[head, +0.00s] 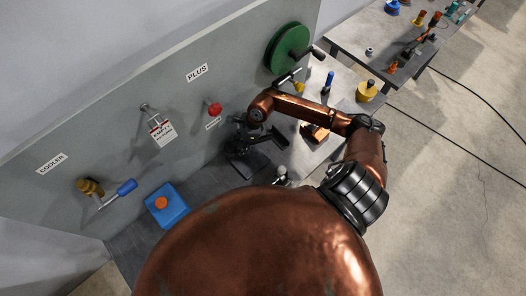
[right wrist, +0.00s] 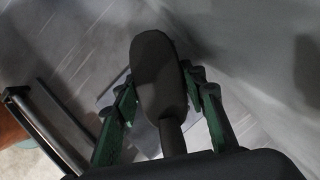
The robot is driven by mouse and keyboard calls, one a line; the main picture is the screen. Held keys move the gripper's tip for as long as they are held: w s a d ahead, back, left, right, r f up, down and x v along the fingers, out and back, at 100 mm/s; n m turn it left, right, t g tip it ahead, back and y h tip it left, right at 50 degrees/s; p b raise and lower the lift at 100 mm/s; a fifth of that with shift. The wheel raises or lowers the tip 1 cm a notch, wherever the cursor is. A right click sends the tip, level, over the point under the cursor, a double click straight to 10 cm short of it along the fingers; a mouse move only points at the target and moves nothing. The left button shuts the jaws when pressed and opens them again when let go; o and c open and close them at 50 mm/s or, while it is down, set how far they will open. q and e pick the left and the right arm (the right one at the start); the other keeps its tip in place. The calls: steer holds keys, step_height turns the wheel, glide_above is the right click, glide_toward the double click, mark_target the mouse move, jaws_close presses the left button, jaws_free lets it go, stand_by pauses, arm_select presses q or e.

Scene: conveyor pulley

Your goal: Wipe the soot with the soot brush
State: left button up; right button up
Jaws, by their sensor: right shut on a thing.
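My right gripper (head: 241,143) is low over the dark worktop, close to the grey upright panel. In the right wrist view its green fingers (right wrist: 164,112) stand on either side of a dark thing with a rounded head and a narrower neck, which looks like the soot brush (right wrist: 157,75). The gripper is shut on it. In the head view the brush cannot be told apart from the dark gripper. A dark flat patch or plate (head: 248,165) lies below the gripper; I cannot tell whether it is soot. My left gripper is not in view.
The panel (head: 90,135) carries a green wheel (head: 287,48), a red knob (head: 214,109), a hanging tag (head: 163,133) and a brass valve (head: 90,187). A blue box (head: 167,205) sits left on the worktop. A yellow container (head: 366,91) stands at the right end.

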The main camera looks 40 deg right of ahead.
steer(key=shift+w+r+p, duration=0.25)
steer(key=shift+r+p, duration=0.1)
steer(key=shift+r, duration=0.55)
steer(key=shift+s+r+p, duration=0.15)
steer(key=shift+r+p, duration=0.45)
steer(key=shift+r, duration=0.6)
steer(key=shift+r, duration=0.1)
